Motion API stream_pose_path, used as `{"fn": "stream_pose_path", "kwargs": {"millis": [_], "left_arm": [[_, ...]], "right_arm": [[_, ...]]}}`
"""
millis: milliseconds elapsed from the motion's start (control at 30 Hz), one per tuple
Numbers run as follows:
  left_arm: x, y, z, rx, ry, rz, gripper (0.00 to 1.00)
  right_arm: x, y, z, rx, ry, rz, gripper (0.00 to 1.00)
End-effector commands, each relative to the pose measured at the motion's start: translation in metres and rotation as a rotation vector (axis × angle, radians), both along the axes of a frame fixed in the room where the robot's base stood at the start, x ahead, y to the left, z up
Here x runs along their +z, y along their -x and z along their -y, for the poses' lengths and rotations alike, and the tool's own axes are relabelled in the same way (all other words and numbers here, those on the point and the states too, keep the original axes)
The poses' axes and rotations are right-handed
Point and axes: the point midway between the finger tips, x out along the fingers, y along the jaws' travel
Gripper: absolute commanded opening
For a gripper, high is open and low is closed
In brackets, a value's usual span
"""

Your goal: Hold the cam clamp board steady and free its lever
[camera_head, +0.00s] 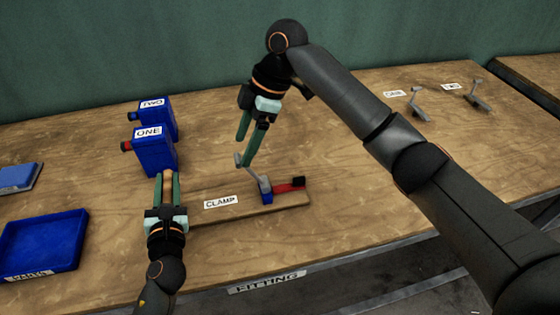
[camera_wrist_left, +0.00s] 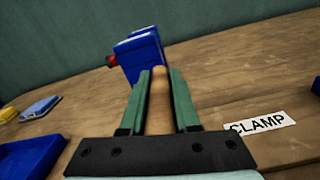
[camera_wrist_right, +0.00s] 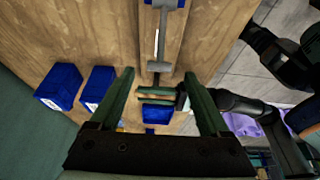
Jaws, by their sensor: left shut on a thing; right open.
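The cam clamp board (camera_head: 235,207) is a flat wooden board labelled CLAMP, lying on the bench. At its right end sit a blue cam block (camera_head: 266,196) and a red arm (camera_head: 287,188) with a black tip. The grey lever (camera_head: 253,174) slants up and left from the block. My left gripper (camera_head: 168,176) is shut on the board's rounded wooden handle (camera_wrist_left: 160,95) at its left end. My right gripper (camera_head: 247,140) is open just above the lever's free end. In the right wrist view the lever (camera_wrist_right: 161,38) lies beyond the fingertips, apart from them.
Blue boxes ONE (camera_head: 155,150) and TWO (camera_head: 159,118) stand close behind my left gripper. A blue tray (camera_head: 45,240) and a smaller blue item (camera_head: 18,177) are at the left. Two small grey lever pieces (camera_head: 417,104) (camera_head: 477,98) lie at the back right. The bench right of the board is clear.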

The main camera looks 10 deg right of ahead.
Motion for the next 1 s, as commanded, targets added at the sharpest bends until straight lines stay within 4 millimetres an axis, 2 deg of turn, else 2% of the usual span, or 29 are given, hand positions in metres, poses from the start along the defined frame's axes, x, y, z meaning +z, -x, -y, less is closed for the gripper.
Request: {"fn": "stream_pose_path", "kwargs": {"millis": [100,367,400,700,1000], "left_arm": [[0.0008,-0.0003,-0.0009,0.002,-0.002,0.001,0.0],[0.0007,-0.0003,-0.0009,0.002,-0.002,0.001,0.0],[0.0007,-0.0003,-0.0009,0.002,-0.002,0.001,0.32],[0.0003,-0.0002,-0.0005,0.001,-0.001,0.0,0.65],[-0.0006,0.0033,-0.0002,0.0,-0.001,-0.001,0.65]], "right_arm": [[0.0074,0.0002,0.0034,0.0,0.001,0.0,0.8],[0.0088,0.0003,0.0039,0.0,0.001,-0.001,0.8],[0.0088,0.0003,0.0038,0.0,0.001,-0.001,0.8],[0.0085,0.0003,0.0036,0.0,0.001,-0.001,0.8],[0.0084,0.0004,0.0035,0.0,0.001,-0.001,0.8]]}}
